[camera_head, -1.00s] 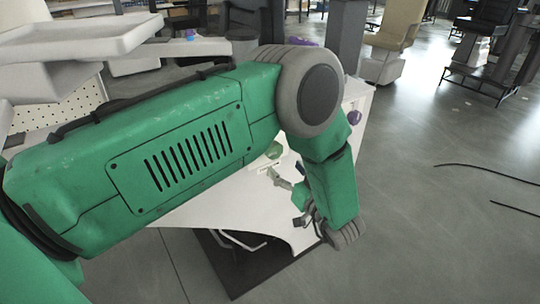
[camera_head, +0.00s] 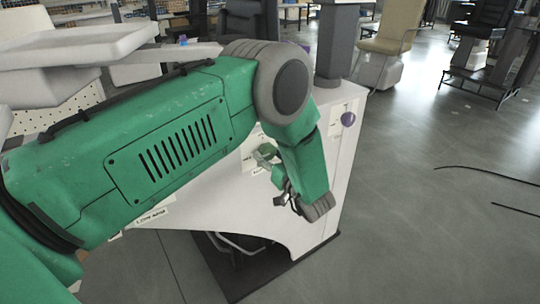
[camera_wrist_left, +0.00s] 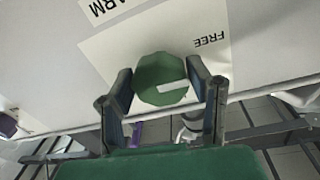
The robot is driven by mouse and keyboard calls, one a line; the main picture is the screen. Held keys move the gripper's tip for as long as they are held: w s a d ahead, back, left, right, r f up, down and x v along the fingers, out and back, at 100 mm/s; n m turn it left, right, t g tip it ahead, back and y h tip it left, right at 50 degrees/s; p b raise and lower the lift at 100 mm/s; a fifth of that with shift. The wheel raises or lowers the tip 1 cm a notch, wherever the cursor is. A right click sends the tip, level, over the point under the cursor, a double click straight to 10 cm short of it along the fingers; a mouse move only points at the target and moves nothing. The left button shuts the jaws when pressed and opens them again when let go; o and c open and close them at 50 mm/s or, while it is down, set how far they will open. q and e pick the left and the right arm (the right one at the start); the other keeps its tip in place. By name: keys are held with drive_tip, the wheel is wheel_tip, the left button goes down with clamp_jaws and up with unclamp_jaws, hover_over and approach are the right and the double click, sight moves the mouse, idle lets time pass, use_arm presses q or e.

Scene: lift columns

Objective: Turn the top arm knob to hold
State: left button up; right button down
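The green knob (camera_wrist_left: 160,80) sits on a white label plate on the white panel, and a white pointer mark crosses its face toward the right in the left wrist view. The plate (camera_wrist_left: 215,50) reads "FREE", upside down; a neighbouring label shows "ARM". The knob also shows in the head view (camera_head: 265,152), partly behind my arm. My left gripper (camera_wrist_left: 162,95) has its two fingers apart, one on each side of the knob; whether they touch it I cannot tell. In the head view the gripper (camera_head: 280,178) is at the knob, largely hidden. My right gripper is not seen.
A purple knob (camera_head: 348,119) is on the panel's right part. A grey column (camera_head: 337,45) rises behind the panel (camera_head: 325,195). A dark base (camera_head: 300,262) lies under it. The floor at the right is open, with thin dark cables.

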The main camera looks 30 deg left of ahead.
use_arm(q)
drive_tip(key=shift+w+d+r, duration=0.1)
drive_tip(key=shift+d, duration=0.15)
drive_tip(key=shift+c, duration=0.3)
drive_tip(key=shift+a, duration=0.35)
drive_tip(key=shift+d+r+m+p, duration=0.1)
drive_tip(key=shift+m+p, duration=0.55)
drive_tip(key=shift+m, duration=0.35)
drive_tip(key=m+p, duration=0.1)
drive_tip(key=m, duration=0.1)
drive_tip(key=shift+m, duration=0.3)
drive_tip(key=shift+m+p, duration=0.65)
drive_tip(key=shift+m, duration=0.55)
drive_tip(key=m+p, duration=0.1)
drive_tip(key=m, duration=0.2)
drive_tip(key=shift+r+m+g+h, duration=0.1)
drive_tip(key=shift+m+g+h, duration=0.2)
drive_tip(key=m, duration=0.3)
drive_tip(key=shift+g, duration=0.3)
drive_tip(key=shift+m+p, duration=0.3)
drive_tip(key=shift+m, duration=1.4)
